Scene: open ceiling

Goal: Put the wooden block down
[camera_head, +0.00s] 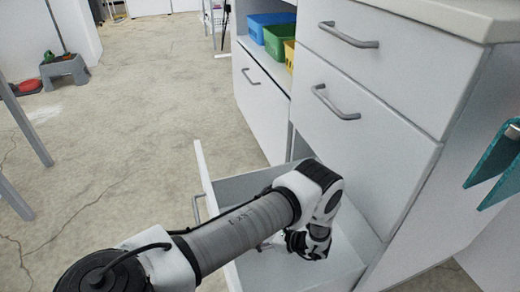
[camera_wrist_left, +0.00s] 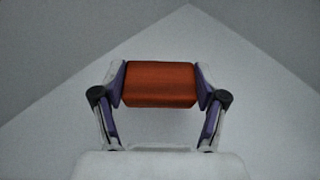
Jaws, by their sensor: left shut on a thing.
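The wooden block (camera_wrist_left: 160,75) is reddish-brown and shows in the left wrist view. My left gripper (camera_wrist_left: 160,84) is shut on it, with one finger pressed against each end. In the head view my left arm reaches over and down into an open white drawer (camera_head: 247,184), with its wrist inside the drawer. The block cannot be made out there. In the wrist view, pale plain surfaces that meet in a corner lie behind the block. I cannot tell whether the block touches the drawer floor. My right gripper is not in view.
Shut drawers (camera_head: 366,101) with grey handles rise right beside the arm. The open drawer's front panel (camera_head: 203,178) stands at its left. Blue, green and yellow bins (camera_head: 277,38) sit on a shelf behind. A grey step stool (camera_head: 63,68) stands far left; the floor between is clear.

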